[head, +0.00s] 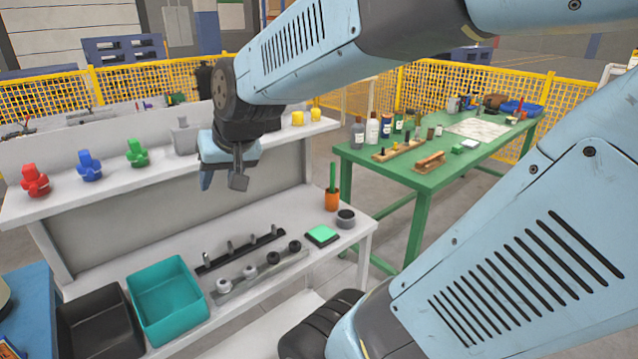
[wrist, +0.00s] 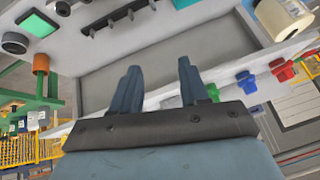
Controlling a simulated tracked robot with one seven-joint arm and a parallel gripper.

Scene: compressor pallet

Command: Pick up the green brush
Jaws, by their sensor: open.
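The green brush (head: 332,176) appears as a thin green upright piece standing in an orange cup (head: 332,200), at the right end of the lower white shelf. The brush's lower end is hidden inside the cup.
A green-topped pad (head: 322,235) and a dark-topped round pot (head: 346,218) sit close to the cup. The upper shelf holds red, blue and green valves (head: 137,153). A green table (head: 440,165) stands beyond.

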